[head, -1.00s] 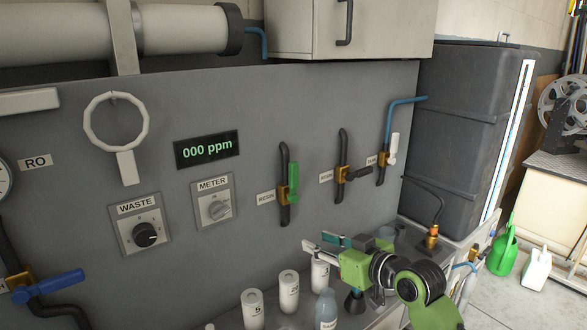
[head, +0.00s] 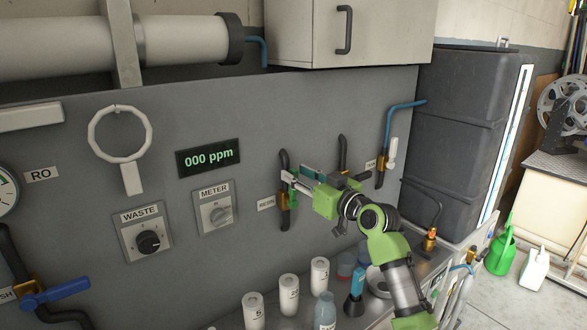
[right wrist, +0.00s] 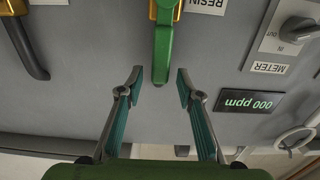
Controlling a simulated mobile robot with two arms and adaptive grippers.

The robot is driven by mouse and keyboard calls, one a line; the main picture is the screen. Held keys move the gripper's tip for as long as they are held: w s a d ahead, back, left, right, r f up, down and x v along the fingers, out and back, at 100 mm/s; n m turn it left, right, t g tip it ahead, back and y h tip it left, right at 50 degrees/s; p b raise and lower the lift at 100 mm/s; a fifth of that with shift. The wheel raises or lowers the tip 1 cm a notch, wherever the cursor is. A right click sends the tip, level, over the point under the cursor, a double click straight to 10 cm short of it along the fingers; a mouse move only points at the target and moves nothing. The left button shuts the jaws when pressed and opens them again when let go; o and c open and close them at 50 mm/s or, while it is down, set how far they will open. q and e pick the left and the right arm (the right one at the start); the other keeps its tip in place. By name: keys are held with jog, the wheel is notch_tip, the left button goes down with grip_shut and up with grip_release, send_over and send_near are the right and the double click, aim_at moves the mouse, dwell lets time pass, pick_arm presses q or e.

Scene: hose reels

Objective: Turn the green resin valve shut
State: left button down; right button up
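The green resin valve handle (head: 293,199) sits on a brass body on a black vertical pipe, beside a RESIN label (head: 266,204). It stands upright, along the pipe, and is partly hidden by my right gripper (head: 293,176). In the right wrist view, the green handle (right wrist: 163,50) comes down from the top edge. Its free end reaches between the tips of my open right gripper (right wrist: 162,80), with a gap on both sides. Neither finger visibly touches it. My left gripper is not in view.
A second valve with a dark handle (head: 358,179) is just right, partly behind my right gripper. A white-handled valve (head: 392,152) is further right. White bottles (head: 289,292) stand below on the counter. The METER knob (head: 219,214) is to the left.

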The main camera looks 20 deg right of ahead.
jog(key=shift+x, duration=1.2)
jog(key=shift+c, duration=0.3)
grip_shut()
